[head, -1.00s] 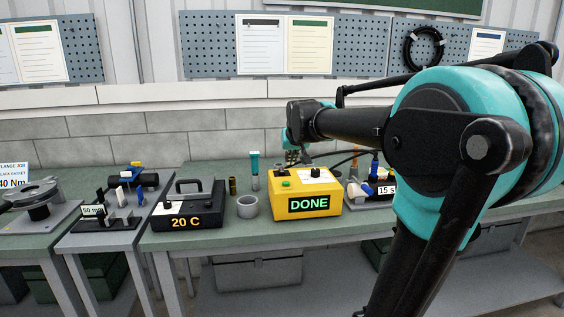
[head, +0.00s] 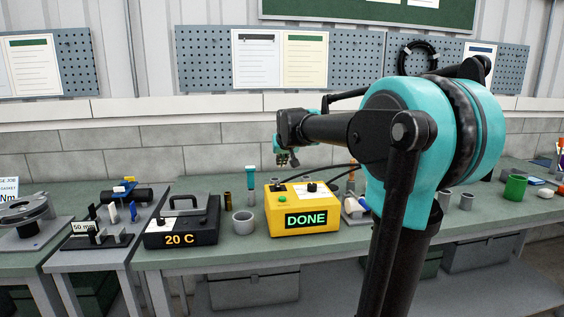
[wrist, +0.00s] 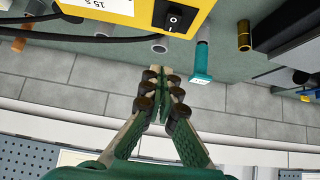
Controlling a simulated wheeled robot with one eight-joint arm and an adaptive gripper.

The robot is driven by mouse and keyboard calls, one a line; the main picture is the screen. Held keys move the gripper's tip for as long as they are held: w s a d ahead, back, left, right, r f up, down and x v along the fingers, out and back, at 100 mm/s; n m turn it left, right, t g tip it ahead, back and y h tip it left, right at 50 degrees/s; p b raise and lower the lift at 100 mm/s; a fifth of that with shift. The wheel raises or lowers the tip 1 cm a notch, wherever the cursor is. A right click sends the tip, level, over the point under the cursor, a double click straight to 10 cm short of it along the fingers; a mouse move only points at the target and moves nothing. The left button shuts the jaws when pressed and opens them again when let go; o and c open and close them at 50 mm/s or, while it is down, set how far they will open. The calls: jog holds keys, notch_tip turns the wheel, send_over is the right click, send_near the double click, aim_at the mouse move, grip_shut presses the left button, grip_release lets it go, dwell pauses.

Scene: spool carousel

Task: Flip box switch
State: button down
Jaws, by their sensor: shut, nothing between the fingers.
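The yellow box (head: 283,224) stands on the green bench, and its front display reads DONE. In the wrist view the box is at the top edge, partly cut off. I cannot tell which way the rocker is tilted. My gripper (wrist: 164,80) is shut and empty, with its fingertips together. It hangs in the air above and behind the box, apart from the switch. It also shows in the head view (head: 286,162).
A teal-topped tool (wrist: 202,62) and a brass cylinder (wrist: 244,36) stand near the box. Left of it are a grey cup (head: 243,223) and a black 20 C case (head: 180,228). Black cables run behind the box. The block wall is close behind.

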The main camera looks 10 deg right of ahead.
aim_at(280, 187)
jog(key=x, duration=0.5)
jog(key=shift+w+f, duration=0.1)
jog(key=shift+w, duration=0.05)
notch_tip(280, 187, down, 3)
jog(key=shift+w+f, duration=0.1)
jog(key=shift+f, duration=0.55)
jog(key=shift+w+f+g, duration=0.15)
jog(key=shift+f+g, duration=0.15)
jog(key=shift+g, duration=0.1)
jog(key=shift+s, duration=0.2)
jog(key=shift+s, duration=0.75)
